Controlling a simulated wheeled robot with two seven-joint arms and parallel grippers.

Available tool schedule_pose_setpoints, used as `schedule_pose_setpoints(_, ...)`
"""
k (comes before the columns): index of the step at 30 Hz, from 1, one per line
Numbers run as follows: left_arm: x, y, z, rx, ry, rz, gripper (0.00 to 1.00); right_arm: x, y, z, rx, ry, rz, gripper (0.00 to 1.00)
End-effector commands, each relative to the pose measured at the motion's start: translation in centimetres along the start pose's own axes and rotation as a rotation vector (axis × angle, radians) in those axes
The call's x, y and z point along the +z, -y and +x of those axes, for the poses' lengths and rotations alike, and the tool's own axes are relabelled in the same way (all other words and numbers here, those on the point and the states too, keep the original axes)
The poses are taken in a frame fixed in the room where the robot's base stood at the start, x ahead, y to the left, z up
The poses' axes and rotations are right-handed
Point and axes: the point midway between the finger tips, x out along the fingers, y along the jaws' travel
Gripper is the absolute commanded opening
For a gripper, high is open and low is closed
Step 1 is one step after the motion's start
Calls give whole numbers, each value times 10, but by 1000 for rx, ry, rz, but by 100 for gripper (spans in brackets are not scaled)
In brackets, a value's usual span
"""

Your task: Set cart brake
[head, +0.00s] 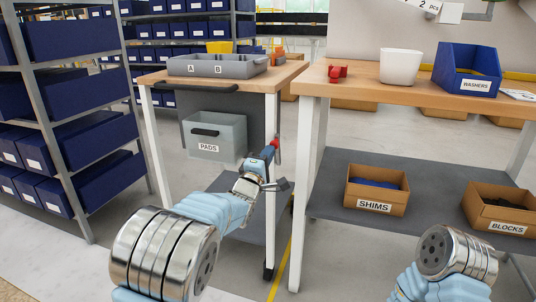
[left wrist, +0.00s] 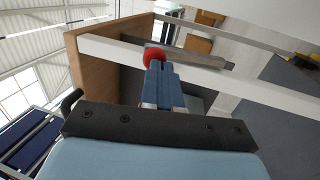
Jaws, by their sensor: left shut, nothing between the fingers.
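The cart (head: 158,79) has a wooden top, white legs and a lower grey shelf. A red knob (head: 275,143) shows at its right front leg; the knob is also in the left wrist view (left wrist: 154,55), at the end of a dark grey bar (left wrist: 195,57) along a white rail. I take knob and bar for the brake lever. My left gripper (head: 268,153) is shut and empty, its fingertips (left wrist: 160,72) right at the knob. I cannot tell whether they touch it. My right arm shows at the lower right, its gripper out of view.
A grey tray (head: 218,70) marked A and B lies on the cart, above a PADS bin (head: 217,151). A workbench (head: 420,94) stands close on the right, with SHIMS (head: 376,206) and BLOCKS (head: 498,222) boxes below. A shelf rack (head: 60,110) stands left.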

Motion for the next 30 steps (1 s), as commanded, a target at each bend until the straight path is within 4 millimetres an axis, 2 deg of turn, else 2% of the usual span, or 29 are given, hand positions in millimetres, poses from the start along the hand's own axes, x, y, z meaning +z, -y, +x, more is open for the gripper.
schedule_pose_setpoints(5, -5, 2, 5, -86, -15, -18, 0, 0, -1, 3, -1, 1, 0, 43)
schedule_pose_setpoints(12, -2, -17, 15, -154, 9, -6, 0, 1, -2, 10, -2, 3, -1, 43)
schedule_pose_setpoints(14, -1, -28, 23, -190, 9, -7, 0, 0, 2, -6, -1, 2, 0, 43)
schedule_pose_setpoints(18, 0, -25, 27, -240, 12, -7, 0, -1, 4, -12, 2, -3, 0, 43)
schedule_pose_setpoints(30, 1, -21, 26, -248, 12, -9, 0, -1, 2, -10, 2, -3, 1, 43)
